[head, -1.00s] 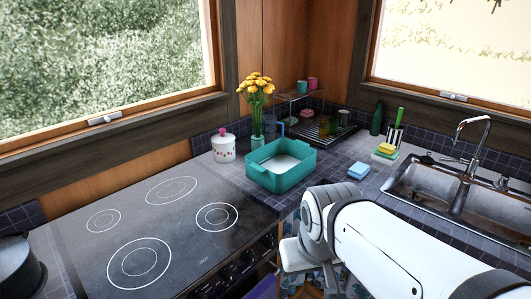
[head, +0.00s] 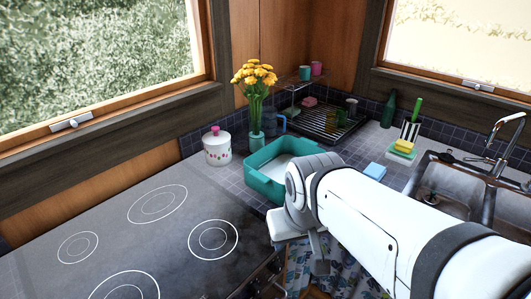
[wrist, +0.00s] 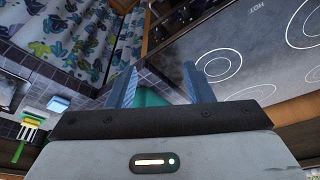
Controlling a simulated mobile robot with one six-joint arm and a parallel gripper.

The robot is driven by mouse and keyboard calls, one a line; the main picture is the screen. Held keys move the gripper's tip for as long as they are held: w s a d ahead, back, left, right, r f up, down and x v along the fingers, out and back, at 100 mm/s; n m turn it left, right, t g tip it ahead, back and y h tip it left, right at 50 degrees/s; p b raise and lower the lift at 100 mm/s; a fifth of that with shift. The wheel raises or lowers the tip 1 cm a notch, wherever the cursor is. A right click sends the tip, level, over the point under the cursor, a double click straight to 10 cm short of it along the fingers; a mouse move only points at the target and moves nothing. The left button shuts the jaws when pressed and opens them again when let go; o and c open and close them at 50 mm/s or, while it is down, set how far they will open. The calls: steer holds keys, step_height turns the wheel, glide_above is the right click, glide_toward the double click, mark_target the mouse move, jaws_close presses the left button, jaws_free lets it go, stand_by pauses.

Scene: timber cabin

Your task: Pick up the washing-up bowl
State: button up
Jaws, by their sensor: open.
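The washing-up bowl (head: 262,186) is a teal, rectangular tub. In the head view it stands upright on the tiled counter, right of the hob, and my arm hides its right part. In the wrist view a piece of the green bowl (wrist: 150,97) shows between the fingers of my gripper (wrist: 160,80). My gripper is open, with nothing held between its fingers. The wrist view does not make clear how far the fingers are from the bowl.
A vase of yellow flowers (head: 256,120) and a white lidded pot (head: 217,148) stand close behind and left of the bowl. A dish rack (head: 330,122) is behind it. A blue sponge (head: 375,171) and the sink (head: 440,185) are to the right. The hob (head: 110,225) is bare.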

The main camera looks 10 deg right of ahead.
steer(key=shift+o, duration=0.2)
steer(key=w+d+t+h+b, duration=0.1)
steer(key=w+d, duration=0.3)
steer(key=w, duration=0.4)
steer(key=w+d+t+h+b, duration=0.1)
steer(key=w+d+t+b, duration=0.1)
steer(key=w, duration=0.6)
steer(key=shift+d+f+t+h, duration=0.35)
steer(key=shift+d+t, duration=0.55)
steer(key=shift+d, duration=0.35)
steer(key=w+d+f+n+t+y+b, duration=0.1)
steer(key=w+d+n+t+b, duration=0.15)
steer(key=w, duration=0.65)
steer(key=n+y+b, duration=0.2)
steer(key=n+y, duration=0.2)
steer(key=y, duration=0.5)
glide_toward(261, 176)
steer(key=shift+w+d+f+t, duration=0.2)
steer(key=shift+w+f+t, duration=0.15)
steer(key=shift+w+f, duration=0.25)
steer(key=x, duration=0.4)
steer(key=a+x, duration=0.1)
steer(key=x, duration=0.2)
steer(key=shift+s+a+r, duration=0.1)
steer(key=shift+s+r, duration=0.05)
steer(key=shift+s, duration=0.25)
steer(key=shift+w+a+f, duration=0.2)
steer(key=shift+w, duration=0.25)
steer(key=shift+c, duration=0.5)
